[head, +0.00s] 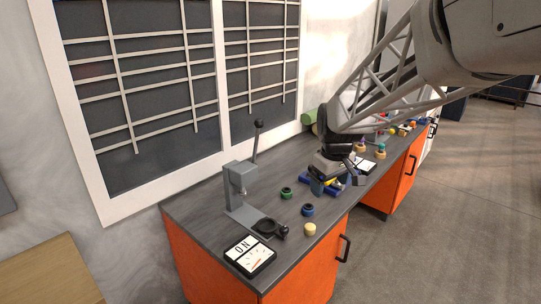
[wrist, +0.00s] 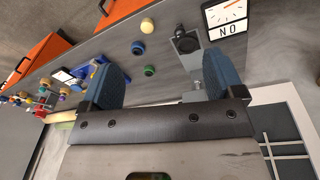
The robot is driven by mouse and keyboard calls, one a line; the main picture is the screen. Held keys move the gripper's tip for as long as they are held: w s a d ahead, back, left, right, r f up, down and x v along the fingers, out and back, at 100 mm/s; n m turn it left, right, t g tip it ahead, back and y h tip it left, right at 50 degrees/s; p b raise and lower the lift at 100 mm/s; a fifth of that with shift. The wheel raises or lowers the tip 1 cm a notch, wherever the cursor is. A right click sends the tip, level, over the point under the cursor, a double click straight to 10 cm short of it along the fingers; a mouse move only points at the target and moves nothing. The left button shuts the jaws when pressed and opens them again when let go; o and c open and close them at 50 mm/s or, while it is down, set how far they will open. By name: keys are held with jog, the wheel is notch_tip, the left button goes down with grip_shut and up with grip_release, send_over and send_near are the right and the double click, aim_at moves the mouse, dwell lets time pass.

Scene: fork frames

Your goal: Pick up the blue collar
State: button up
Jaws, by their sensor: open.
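The blue collar (head: 308,210) is a small dark-blue ring lying on the grey worktop, between a green collar (head: 287,193) and a cream piece (head: 310,229). In the wrist view the blue collar (wrist: 138,47) lies beyond my fingertips, just past the green collar (wrist: 149,71). My gripper (wrist: 162,75) is open, with two blue-padded fingers wide apart and nothing between them. In the head view my gripper (head: 328,168) hangs over the worktop, behind and to the right of the blue collar and apart from it. Its fingertips are hard to make out there.
A grey lever press (head: 240,190) stands left of the collars, with an ON dial box (head: 250,256) at the front edge. A blue fixture (wrist: 97,72) sits close to my gripper's side. Several small coloured parts lie farther along the worktop. A window grille wall runs behind.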

jog(key=w+f+n, duration=0.2)
jog(key=w+f, duration=0.3)
jog(key=w, duration=0.3)
jog(key=w+f+n, duration=0.1)
jog(key=w+f, duration=0.3)
jog(key=w, duration=0.4)
jog(key=n+g, duration=0.1)
jog(key=n, duration=0.2)
send_near(309, 207)
jog(key=shift+s+a+f, duration=0.1)
jog(key=shift+s+f, duration=0.15)
jog(key=shift+s, duration=0.05)
jog(key=shift+w+f+n, duration=0.4)
jog(key=shift+f, duration=0.1)
jog(key=shift+f, duration=0.15)
jog(key=shift+f, duration=1.15)
jog(key=shift+f, duration=0.15)
jog(key=shift+f, duration=2.45)
